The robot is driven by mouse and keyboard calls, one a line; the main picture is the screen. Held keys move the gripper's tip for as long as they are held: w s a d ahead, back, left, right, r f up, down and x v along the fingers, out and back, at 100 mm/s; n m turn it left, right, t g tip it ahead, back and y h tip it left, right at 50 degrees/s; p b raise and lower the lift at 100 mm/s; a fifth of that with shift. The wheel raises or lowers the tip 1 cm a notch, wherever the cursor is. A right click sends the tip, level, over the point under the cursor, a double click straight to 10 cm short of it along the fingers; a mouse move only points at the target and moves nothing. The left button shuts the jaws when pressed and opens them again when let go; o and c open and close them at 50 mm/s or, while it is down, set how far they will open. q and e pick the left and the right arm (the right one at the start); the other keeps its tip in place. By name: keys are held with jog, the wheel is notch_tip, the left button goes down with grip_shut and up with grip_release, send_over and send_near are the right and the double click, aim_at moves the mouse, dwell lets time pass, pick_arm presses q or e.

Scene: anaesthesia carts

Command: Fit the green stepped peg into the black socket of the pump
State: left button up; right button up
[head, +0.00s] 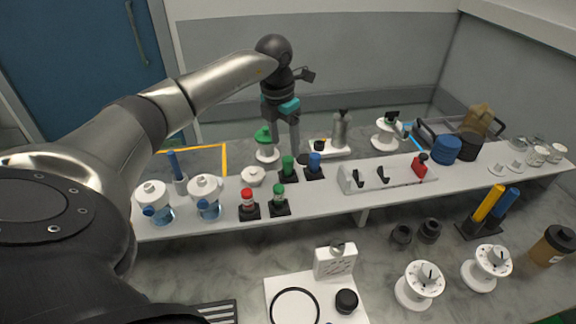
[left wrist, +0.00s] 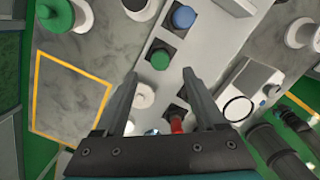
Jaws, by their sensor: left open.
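A green peg (head: 288,166) stands upright in a black square holder on the white shelf. In the left wrist view it is seen from above as a green disc (left wrist: 160,60). A second green piece (head: 278,195) stands in a holder nearer the front; I cannot tell which is the stepped peg. What looks like the pump, a white plate (head: 275,287) with a black ring, bears a black socket (head: 346,301) at the front. My right gripper is not seen.
A blue piece (head: 314,162) stands right beside the rear green peg, and a red-topped piece (head: 247,200) stands at front left. White-lidded jars (head: 152,196) are left on the shelf. White spools (head: 419,285) stand front right on the grey table.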

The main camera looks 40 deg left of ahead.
aim_at(288, 159)
pick_arm(q)
jog(key=shift+w+f, duration=0.2)
jog(key=shift+f, duration=0.95)
jog(key=shift+w+f, duration=0.15)
jog(key=shift+f, duration=1.05)
jog(key=shift+w+f, duration=0.2)
jog(key=shift+f, duration=0.95)
jog(key=shift+c, duration=0.4)
grip_shut()
